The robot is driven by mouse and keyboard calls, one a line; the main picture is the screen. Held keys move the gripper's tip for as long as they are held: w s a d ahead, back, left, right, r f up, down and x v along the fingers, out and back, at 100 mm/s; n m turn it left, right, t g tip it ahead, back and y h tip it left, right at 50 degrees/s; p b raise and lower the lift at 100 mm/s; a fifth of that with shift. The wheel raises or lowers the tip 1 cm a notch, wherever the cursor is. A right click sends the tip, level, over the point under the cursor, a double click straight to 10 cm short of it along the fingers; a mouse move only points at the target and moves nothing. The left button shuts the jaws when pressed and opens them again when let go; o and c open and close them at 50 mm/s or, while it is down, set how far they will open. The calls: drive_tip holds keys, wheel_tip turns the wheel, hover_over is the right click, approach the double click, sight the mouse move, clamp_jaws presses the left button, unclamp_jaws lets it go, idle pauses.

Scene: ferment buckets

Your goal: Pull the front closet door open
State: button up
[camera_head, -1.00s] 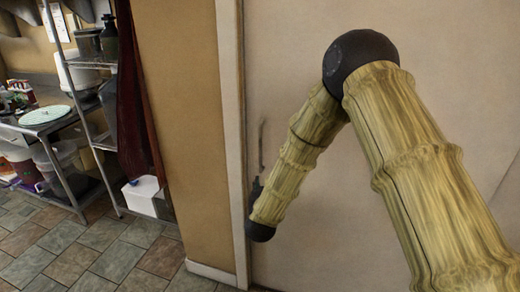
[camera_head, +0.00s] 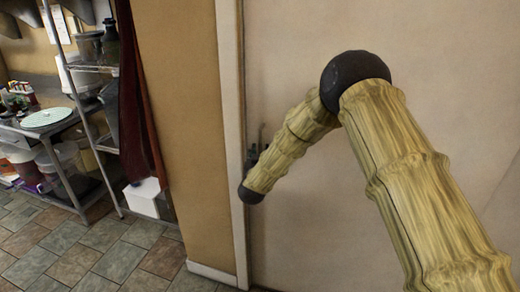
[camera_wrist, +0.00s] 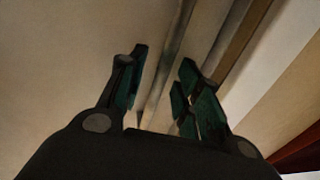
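The closet door (camera_head: 400,50) is a plain beige panel on the right of the head view. It looks shut against its pale frame (camera_head: 230,100). My gripper (camera_head: 256,148) is at the door's left edge, by the handle, which it and my arm mostly hide. In the wrist view my gripper (camera_wrist: 163,68) is open, with dark green finger pads apart. A long slim bar, which looks like the door handle (camera_wrist: 160,95), runs between the fingers. I cannot tell whether either finger touches it.
A tan wall (camera_head: 180,110) stands left of the frame. Further left are a dark red cloth (camera_head: 140,110), a metal shelf rack (camera_head: 92,100), a white box (camera_head: 147,197) and a work table (camera_head: 50,125). The tiled floor (camera_head: 90,245) in front is clear.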

drive_tip(key=shift+w, duration=0.65)
drive_tip(key=shift+c, duration=0.4)
clamp_jaws()
drive_tip(key=shift+d, duration=0.1)
